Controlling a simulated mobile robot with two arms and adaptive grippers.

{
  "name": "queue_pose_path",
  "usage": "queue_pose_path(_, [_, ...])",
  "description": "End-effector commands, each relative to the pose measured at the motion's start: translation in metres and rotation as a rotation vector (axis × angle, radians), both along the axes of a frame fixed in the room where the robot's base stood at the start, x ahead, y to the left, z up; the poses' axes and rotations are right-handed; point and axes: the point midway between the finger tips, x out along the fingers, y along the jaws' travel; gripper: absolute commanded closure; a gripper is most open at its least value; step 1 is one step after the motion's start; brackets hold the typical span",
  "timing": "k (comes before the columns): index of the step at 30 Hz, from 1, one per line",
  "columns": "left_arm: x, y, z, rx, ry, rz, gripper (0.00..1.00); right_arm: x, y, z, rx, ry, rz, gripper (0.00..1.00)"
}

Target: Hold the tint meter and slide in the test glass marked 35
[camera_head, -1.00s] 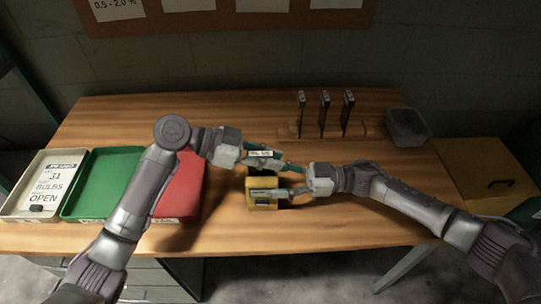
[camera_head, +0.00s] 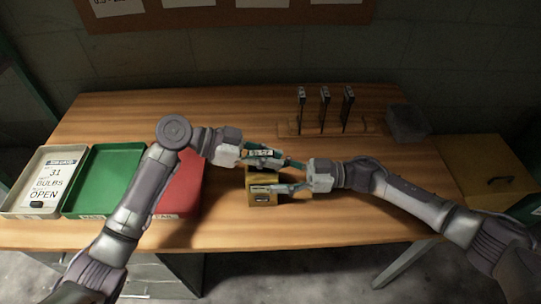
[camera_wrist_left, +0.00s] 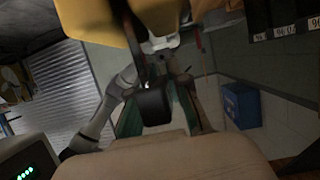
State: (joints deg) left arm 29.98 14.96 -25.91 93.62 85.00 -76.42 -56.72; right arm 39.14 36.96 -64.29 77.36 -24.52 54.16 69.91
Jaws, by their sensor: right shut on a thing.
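The yellow tint meter (camera_head: 262,199) is near the middle of the table's front part in the head view. My right gripper (camera_head: 272,177) is shut on it from the right, one finger across its near side. My left gripper (camera_head: 258,156) is just above and behind the meter, its fingers around a dark piece with a white label (camera_head: 262,153), which I take as the test glass; its number is too small to read surely. In the left wrist view the dark piece (camera_wrist_left: 154,100) is between the teal fingers, close to the yellow meter (camera_wrist_left: 95,22). Whether the fingers press on it is unclear.
A wooden rack (camera_head: 290,130) with three upright dark glasses stands at the back right, next to a grey bin (camera_head: 407,124). A white tray (camera_head: 20,205), a green tray (camera_head: 85,205) and a red tray (camera_head: 185,188) lie at left. A yellow case (camera_head: 480,165) is at far right.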

Motion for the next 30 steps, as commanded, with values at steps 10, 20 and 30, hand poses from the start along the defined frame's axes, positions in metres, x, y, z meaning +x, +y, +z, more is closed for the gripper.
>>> queue_pose_path(10, [0.000,0.000,0.000,0.000,0.000,0.000,0.54,0.000,0.000,-0.001,-0.001,0.001,0.001,0.58])
queue_pose_path(20, [0.001,0.021,0.007,0.003,-0.001,0.003,0.54,0.000,0.000,0.000,-0.001,0.001,0.001,0.58])
queue_pose_path(30, [0.003,0.086,0.035,0.003,-0.002,0.002,0.54,0.000,0.000,0.000,-0.001,0.001,0.001,0.58])
